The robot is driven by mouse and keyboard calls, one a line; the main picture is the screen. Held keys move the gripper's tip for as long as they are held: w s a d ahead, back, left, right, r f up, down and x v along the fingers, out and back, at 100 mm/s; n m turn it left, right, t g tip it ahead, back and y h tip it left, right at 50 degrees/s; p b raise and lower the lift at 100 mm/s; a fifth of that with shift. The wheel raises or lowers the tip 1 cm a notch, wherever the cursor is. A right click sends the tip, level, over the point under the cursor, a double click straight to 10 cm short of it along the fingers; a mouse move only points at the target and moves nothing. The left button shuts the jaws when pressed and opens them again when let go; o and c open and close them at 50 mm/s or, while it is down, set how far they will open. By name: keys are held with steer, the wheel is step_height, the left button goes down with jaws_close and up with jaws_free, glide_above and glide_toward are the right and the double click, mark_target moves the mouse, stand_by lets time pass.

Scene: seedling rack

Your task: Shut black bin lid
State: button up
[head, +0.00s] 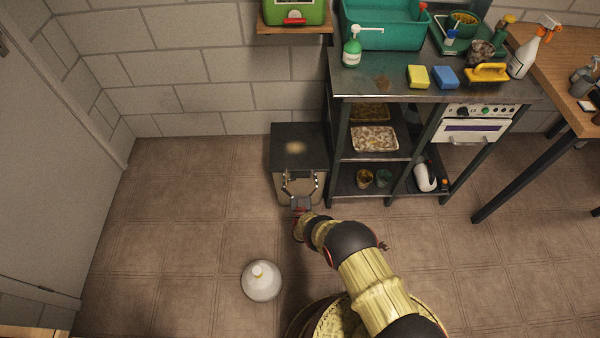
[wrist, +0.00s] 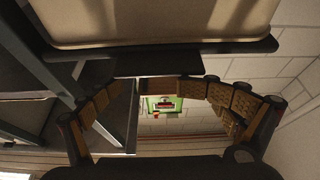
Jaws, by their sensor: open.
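The black bin lid (head: 299,137) is at the top of a beige-fronted bin (wrist: 160,20) on the floor, left of the metal rack. From above it looks flat and dark with a light patch. Whether a gap is under it I cannot tell. My gripper (head: 300,180) is open and empty at the bin's front, just before the lid's near edge. In the wrist view, which looks upside down, the spread fingers (wrist: 166,86) are close to a dark edge strip along the beige panel. Contact cannot be made out.
The metal rack (head: 370,97) stands close on the bin's right. A wooden shelf (head: 293,28) with a green container (head: 295,11) is on the wall above. Floor left of the bin is clear.

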steer(key=v, duration=1.2)
stand_by(0.5)
